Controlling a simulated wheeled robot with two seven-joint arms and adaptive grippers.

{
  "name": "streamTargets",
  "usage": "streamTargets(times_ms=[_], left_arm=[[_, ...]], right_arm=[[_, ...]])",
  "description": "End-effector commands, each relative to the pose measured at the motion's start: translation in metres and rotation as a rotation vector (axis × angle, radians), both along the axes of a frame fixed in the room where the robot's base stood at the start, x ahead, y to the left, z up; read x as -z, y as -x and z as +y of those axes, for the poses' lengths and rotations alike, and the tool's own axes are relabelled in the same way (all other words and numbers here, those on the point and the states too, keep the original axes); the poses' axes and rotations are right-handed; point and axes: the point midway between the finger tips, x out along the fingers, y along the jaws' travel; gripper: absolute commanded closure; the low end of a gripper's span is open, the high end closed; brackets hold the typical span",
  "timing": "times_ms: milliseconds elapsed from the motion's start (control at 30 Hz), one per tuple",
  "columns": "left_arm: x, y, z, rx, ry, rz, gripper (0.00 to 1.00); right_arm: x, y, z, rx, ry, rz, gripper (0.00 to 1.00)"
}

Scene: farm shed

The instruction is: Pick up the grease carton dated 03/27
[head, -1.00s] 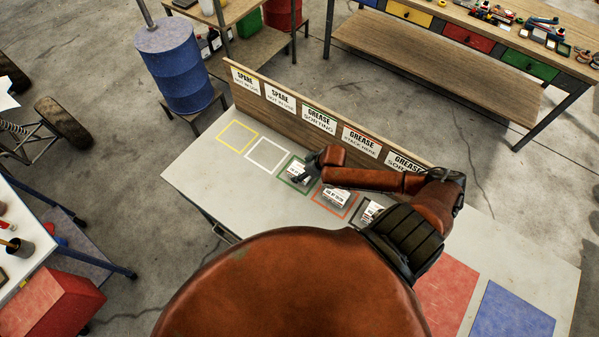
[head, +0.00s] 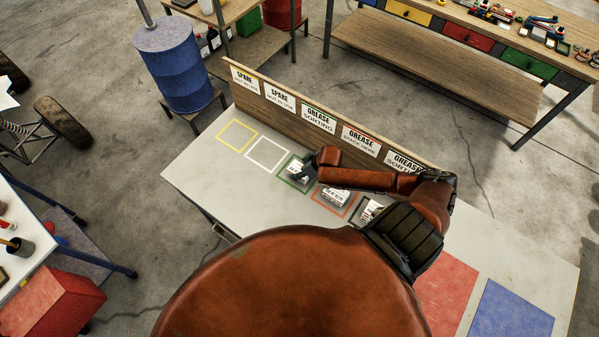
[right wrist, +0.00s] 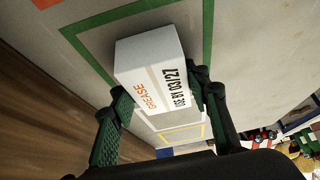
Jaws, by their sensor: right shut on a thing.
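The white grease carton marked "USE BY 03/27" (right wrist: 152,72) shows in the right wrist view between the two fingers of my right gripper (right wrist: 160,112). The gripper is shut on it. In the head view this carton (head: 296,170) is at the green outlined square (head: 284,179), with my right gripper (head: 308,164) at its right side. I cannot tell whether the carton touches the table or is slightly above it. My left gripper is not in view.
A second carton (head: 335,197) sits in the orange square, and another (head: 370,210) is partly hidden by my arm. White (head: 267,153) and yellow (head: 236,135) outlined squares are empty. A sign board (head: 300,118) runs along the table's back edge.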

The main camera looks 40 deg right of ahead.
Motion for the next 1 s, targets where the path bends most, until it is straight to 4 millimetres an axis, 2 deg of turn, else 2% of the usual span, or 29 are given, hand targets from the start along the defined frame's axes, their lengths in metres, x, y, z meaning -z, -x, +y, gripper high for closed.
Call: streamTargets(times_ms=[133, 400, 567, 733, 1000], left_arm=[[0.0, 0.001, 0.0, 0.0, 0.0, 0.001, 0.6], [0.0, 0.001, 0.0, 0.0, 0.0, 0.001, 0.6], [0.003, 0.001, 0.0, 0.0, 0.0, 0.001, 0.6], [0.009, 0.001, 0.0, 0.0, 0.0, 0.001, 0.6], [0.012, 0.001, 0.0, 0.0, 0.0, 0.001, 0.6]], right_arm=[[0.0, 0.0, 0.0, 0.0, 0.0, 0.0, 0.83], [-0.001, -0.001, 0.0, 0.0, 0.001, -0.001, 0.84], [-0.01, -0.001, 0.0, 0.0, 0.001, -0.002, 0.84], [-0.034, 0.002, 0.0, -0.003, 0.001, -0.001, 0.84], [-0.09, 0.048, 0.016, -0.003, 0.002, -0.001, 0.84]])
